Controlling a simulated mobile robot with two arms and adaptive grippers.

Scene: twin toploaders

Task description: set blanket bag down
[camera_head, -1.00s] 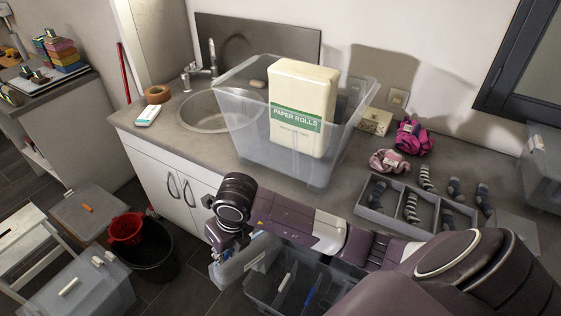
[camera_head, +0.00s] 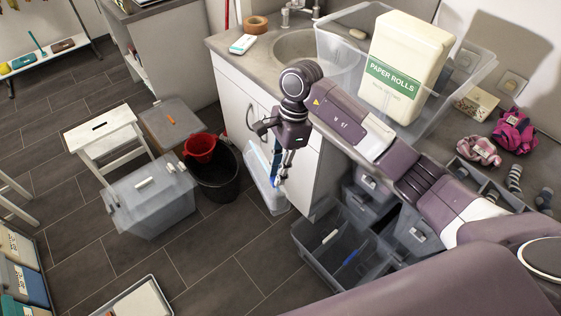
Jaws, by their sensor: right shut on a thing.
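A pale, translucent bag-like thing (camera_head: 263,186), which looks like the blanket bag, hangs upright beside the white cabinet front. Its top edge is partly behind my right gripper (camera_head: 281,172). The fingers point down and are shut on its blue-edged side. I cannot tell whether its bottom touches the floor. My left gripper is not in view.
A grey lidded bin (camera_head: 150,197), a black bucket (camera_head: 218,183) with a red pail (camera_head: 200,147), and a white stool (camera_head: 102,137) stand left. The tiled floor between (camera_head: 215,255) is clear.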

